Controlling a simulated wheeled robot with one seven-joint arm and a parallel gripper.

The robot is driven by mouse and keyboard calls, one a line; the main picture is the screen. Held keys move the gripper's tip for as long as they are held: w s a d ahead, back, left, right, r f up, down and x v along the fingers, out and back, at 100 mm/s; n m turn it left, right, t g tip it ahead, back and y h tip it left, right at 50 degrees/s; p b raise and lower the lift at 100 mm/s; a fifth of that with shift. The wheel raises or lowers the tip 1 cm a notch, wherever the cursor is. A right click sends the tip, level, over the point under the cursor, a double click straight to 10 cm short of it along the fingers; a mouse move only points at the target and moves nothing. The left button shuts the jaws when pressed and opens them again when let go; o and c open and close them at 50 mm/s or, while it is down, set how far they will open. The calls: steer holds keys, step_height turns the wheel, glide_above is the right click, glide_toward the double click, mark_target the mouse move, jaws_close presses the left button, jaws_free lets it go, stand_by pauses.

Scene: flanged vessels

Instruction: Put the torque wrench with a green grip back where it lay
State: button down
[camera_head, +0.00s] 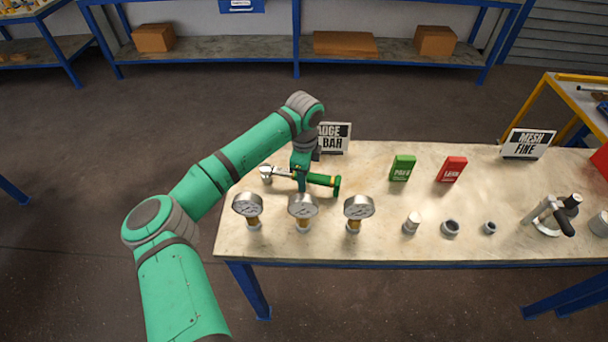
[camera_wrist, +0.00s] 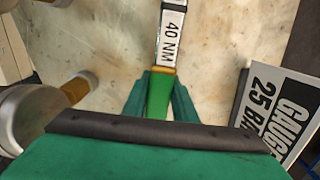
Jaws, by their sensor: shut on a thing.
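The torque wrench (camera_head: 323,179) with a green grip is at the left part of the table, behind the row of gauges. Its silver head points left and its green handle points right. In the wrist view its shaft (camera_wrist: 170,40) carries a "40 NM" label and runs up the picture. My gripper (camera_wrist: 160,92) is shut on the green grip, with one finger on each side. In the head view my gripper (camera_head: 301,184) is partly hidden by my own arm. I cannot tell whether the wrench touches the table top (camera_head: 385,235).
Three gauges stand in front: left (camera_head: 247,206), middle (camera_head: 302,207), right (camera_head: 358,208). A "GAUGE 25 BAR" sign (camera_head: 335,137) stands close behind my gripper. A green box (camera_head: 402,168) and a red box (camera_head: 452,169) stand to the right. Small fittings (camera_head: 450,228) lie at front right.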

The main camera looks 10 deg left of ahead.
steer(key=shift+f, duration=0.5)
stand_by(0.6)
steer(key=c, duration=1.4)
jaws_free()
steer(key=shift+o, duration=0.2)
